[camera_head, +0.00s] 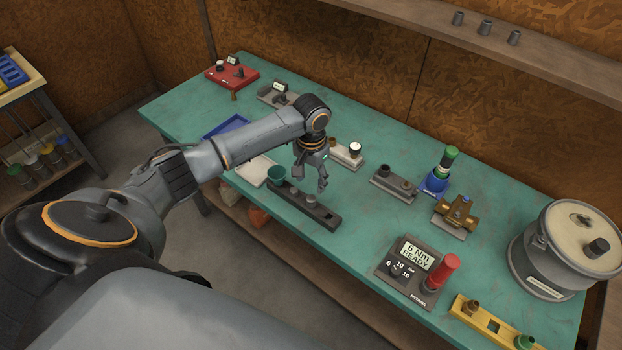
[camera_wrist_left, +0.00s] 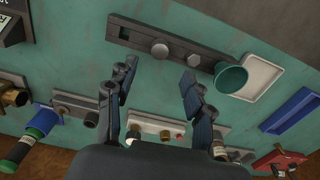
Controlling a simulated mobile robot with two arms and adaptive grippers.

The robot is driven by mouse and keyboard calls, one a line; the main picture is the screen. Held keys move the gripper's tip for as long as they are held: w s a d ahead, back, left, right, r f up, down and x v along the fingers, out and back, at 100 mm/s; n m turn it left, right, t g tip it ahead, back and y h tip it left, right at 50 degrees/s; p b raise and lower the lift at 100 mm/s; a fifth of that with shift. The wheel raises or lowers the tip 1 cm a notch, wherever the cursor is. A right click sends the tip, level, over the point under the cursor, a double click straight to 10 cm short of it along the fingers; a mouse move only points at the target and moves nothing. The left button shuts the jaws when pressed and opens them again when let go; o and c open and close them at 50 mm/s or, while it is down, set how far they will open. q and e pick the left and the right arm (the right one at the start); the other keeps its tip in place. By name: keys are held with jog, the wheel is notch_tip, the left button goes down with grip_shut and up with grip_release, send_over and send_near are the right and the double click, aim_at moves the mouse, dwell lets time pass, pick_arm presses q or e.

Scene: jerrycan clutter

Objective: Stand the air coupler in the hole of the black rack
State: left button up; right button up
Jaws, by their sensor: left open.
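The black rack (camera_head: 321,214) lies on the green bench in the head view and crosses the top of the left wrist view (camera_wrist_left: 215,68). It has a dark square hole (camera_wrist_left: 124,33) near one end. Two round grey pieces, a wider one (camera_wrist_left: 160,50) and a smaller one (camera_wrist_left: 193,60), are on its middle. A green cup (camera_wrist_left: 232,78) is at the other end. I cannot tell for sure which piece is the air coupler. My left gripper (camera_head: 311,176) is open and empty, above the bench beside the rack; its spread fingers show in the wrist view (camera_wrist_left: 157,76).
A white tray (camera_head: 253,172) and a blue tray (camera_head: 228,126) lie left of the rack. Grey blocks with fittings (camera_head: 393,185), a green-topped bottle (camera_head: 444,165), a brass valve (camera_head: 458,213), a torque display (camera_head: 407,270) and a grey pot (camera_head: 560,255) stand to the right.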

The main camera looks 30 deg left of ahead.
pick_arm(q)
notch_tip(320, 180, up, 4)
jog(key=shift+r, duration=0.1)
dwell(0.6)
